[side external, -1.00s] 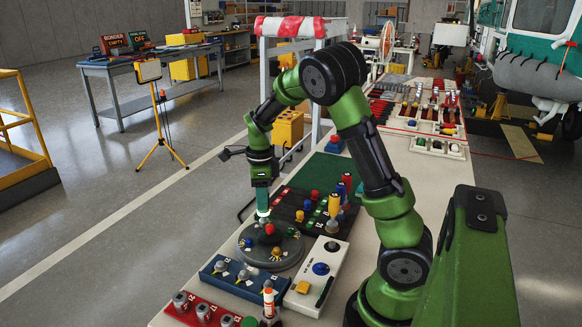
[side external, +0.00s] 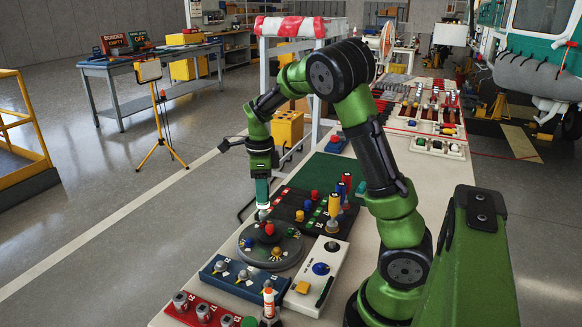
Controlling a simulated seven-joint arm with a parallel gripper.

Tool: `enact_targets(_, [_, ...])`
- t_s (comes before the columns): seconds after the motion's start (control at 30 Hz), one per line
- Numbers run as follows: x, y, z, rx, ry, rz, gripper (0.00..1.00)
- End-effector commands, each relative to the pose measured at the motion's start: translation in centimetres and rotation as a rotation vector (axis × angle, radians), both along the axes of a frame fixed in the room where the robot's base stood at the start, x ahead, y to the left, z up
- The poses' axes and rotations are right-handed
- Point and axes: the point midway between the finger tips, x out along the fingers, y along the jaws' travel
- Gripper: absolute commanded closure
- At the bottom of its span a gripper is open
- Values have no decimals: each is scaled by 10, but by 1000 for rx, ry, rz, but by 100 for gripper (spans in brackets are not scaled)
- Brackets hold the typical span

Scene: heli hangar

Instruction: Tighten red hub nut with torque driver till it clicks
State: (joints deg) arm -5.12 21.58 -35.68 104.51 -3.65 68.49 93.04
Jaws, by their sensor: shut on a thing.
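The red hub nut (side external: 269,229) sits on the round grey hub (side external: 284,262), which also carries a yellow piece and other small parts. My gripper (side external: 263,203) points down just above and behind the red nut. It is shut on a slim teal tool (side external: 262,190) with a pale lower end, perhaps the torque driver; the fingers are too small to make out. Whether the tool's tip touches the nut or stands apart from it I cannot tell. A yellow-handled tool (side external: 334,204) stands upright in the dark rack to the right.
A dark rack (side external: 289,210) with coloured knobs lies behind the hub. A white box (side external: 303,299) with a blue button is at its right. A blue block (side external: 225,283) and a red tray (side external: 182,318) lie in front. An orange-and-white tool (side external: 268,302) stands near the front.

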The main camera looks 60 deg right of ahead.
Motion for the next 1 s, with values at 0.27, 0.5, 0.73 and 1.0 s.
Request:
enact_targets(0.27, [0, 0, 7, 0, -2, 0, 100])
enact_targets(0.5, [1, 0, 18, -1, -4, 2, 100])
enact_targets(0.73, [1, 0, 37, 0, -5, 1, 100])
enact_targets(1.0, [0, 0, 47, 1, -1, -1, 100])
